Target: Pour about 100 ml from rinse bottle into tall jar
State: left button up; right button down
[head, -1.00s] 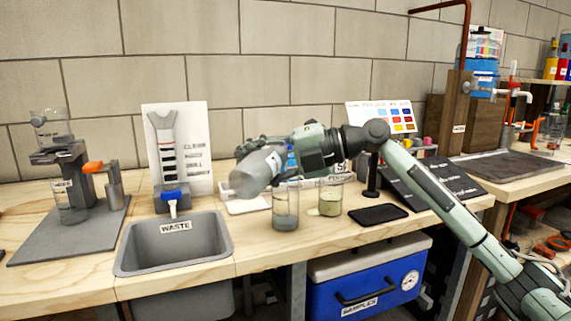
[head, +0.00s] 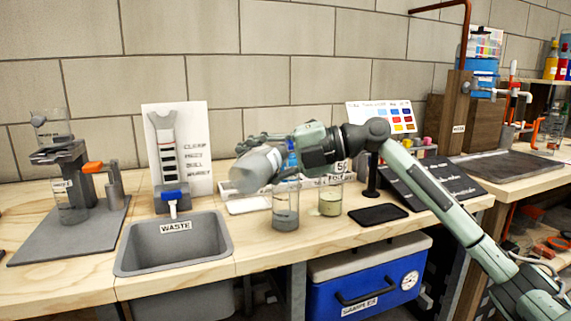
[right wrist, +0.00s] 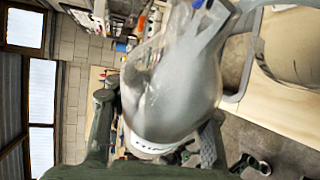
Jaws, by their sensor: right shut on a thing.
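The rinse bottle (head: 254,170), translucent with greyish contents, is held tipped well over, close to level. My right gripper (head: 268,143) is shut on it. In the right wrist view the bottle (right wrist: 178,85) fills the middle, with part of a label showing between the fingers (right wrist: 160,140). The tall jar (head: 286,207) is clear glass and stands upright on the bench, just right of and below the bottle, with greyish liquid in its lower part. My left gripper is not in view.
A beaker of yellowish-green liquid (head: 330,202) stands just right of the jar. A dark flat pad (head: 378,214) lies further right. The grey waste basin (head: 134,262) is at the front left. A white slab (head: 248,205) lies behind the jar.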

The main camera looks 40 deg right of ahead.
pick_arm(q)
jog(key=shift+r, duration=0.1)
pick_arm(e)
jog(key=shift+r, duration=0.25)
dwell(0.7)
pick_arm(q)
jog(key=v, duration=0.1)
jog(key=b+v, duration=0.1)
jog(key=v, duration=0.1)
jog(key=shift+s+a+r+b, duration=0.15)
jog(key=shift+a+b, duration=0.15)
pick_arm(e)
notch_tip(320, 180, down, 2)
jog(key=n+h, duration=0.2)
jog(key=shift+d+f+n, duration=0.1)
jog(key=shift+f+n, duration=0.05)
jog(key=shift+n, duration=0.25)
